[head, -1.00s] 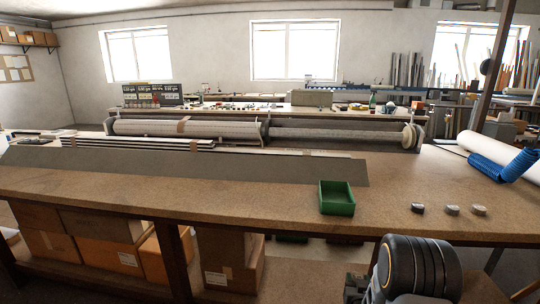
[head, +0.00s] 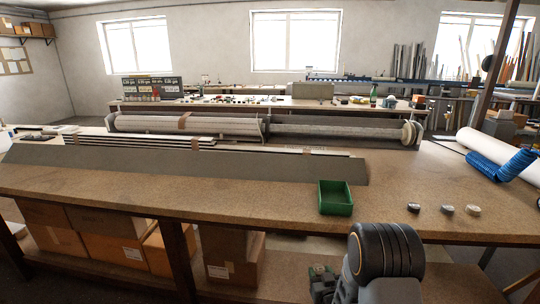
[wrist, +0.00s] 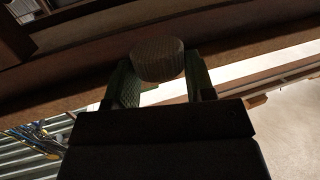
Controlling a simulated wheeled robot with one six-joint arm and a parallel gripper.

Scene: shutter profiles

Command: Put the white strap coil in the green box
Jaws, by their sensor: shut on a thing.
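The green box (head: 335,208) is a small open tray on the bench, near its front edge and right of the middle in the head view. My gripper (wrist: 160,74) is shut on a round, ribbed coil (wrist: 158,60) in the wrist view; shadow hides its true colour. In the head view my arm is low at the right, in front of the bench, and the held coil cannot be made out. Three small round coils stand in a row right of the box: a dark one (head: 414,208), a grey one (head: 447,210) and a paler one (head: 473,211).
The wooden bench (head: 250,203) is bare between the box and the coils. Long grey profiles (head: 190,170) lie left of the box. A white roll (head: 490,150) and a blue coiled hose (head: 500,172) lie at the right. Cardboard boxes (head: 120,255) sit below.

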